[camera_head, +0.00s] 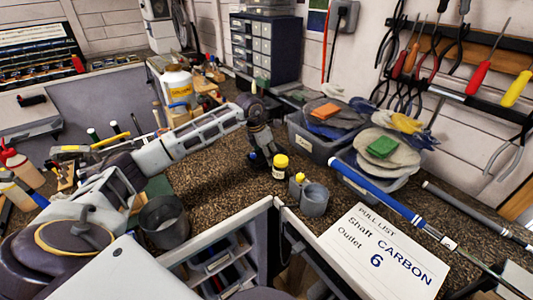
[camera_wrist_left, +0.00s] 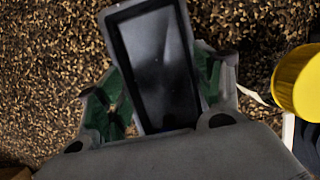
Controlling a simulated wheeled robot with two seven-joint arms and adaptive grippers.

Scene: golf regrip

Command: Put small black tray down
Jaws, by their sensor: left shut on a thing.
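The small black tray (camera_wrist_left: 158,65) is between the green-padded fingers of my left gripper (camera_wrist_left: 155,98) in the wrist view. It has a grey rim and a dark, empty inside, and it is tilted a little. The gripper is shut on it, over the speckled brown bench top (camera_head: 215,185). In the head view my left gripper (camera_head: 262,158) points down at the middle of the bench, and I cannot make out the tray there. Whether the tray touches the bench I cannot tell. My right gripper is not in view.
A bottle with a yellow cap (camera_head: 280,163) stands close right of the gripper; its cap shows in the wrist view (camera_wrist_left: 298,82). A smaller yellow-topped bottle (camera_head: 298,183) and a grey cup (camera_head: 314,200) are nearer. Grey bins (camera_head: 318,149) with discs stand right. Bare bench lies left.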

